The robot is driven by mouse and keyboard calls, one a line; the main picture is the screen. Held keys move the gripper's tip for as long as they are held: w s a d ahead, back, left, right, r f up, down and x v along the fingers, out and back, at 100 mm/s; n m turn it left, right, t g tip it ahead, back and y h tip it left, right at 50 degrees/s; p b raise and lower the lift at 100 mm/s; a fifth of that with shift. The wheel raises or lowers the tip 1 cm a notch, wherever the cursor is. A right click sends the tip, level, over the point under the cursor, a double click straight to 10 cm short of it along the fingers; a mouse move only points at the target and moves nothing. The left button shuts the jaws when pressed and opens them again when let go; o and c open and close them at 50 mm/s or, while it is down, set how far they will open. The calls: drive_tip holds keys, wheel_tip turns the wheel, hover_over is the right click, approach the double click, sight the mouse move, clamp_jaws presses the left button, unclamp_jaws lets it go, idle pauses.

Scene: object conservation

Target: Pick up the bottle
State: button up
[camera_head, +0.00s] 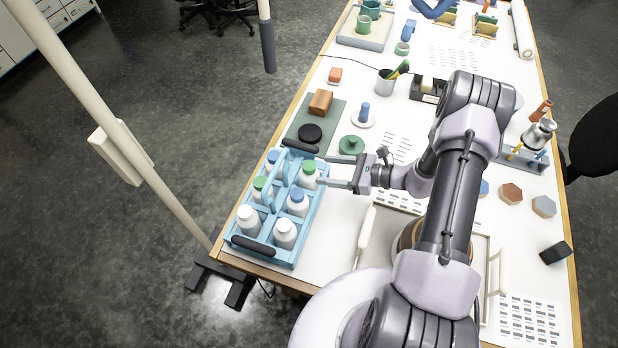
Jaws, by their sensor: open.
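Several white bottles stand upright in a light blue crate (318,226) at the near left of the table. A green-capped bottle (309,175) is at the crate's far right. A blue-capped bottle (297,203) is in the middle right, and a white-capped bottle (285,233) at the near right. The left row has another blue-capped bottle (273,160), a green-capped bottle (262,188) and a white-capped bottle (248,220). My gripper (322,171) is open, its two fingers pointing left at the far right green-capped bottle. I cannot tell whether they touch it.
The crate has a dark grip (300,145) at its far end and another (253,246) at its near end. A green mat (329,116) with a black disc lies behind it. A green lidded thing (352,145) sits just beyond my gripper.

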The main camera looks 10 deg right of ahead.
sight(309, 165)
drive_tip(key=p+x, duration=0.1)
drive_tip(key=x, duration=0.6)
drive_tip(key=shift+w+d+r, duration=0.1)
drive_tip(key=shift+r, duration=0.05)
drive_tip(key=shift+d, duration=0.15)
drive_tip(key=shift+c, duration=0.4)
clamp_jaws()
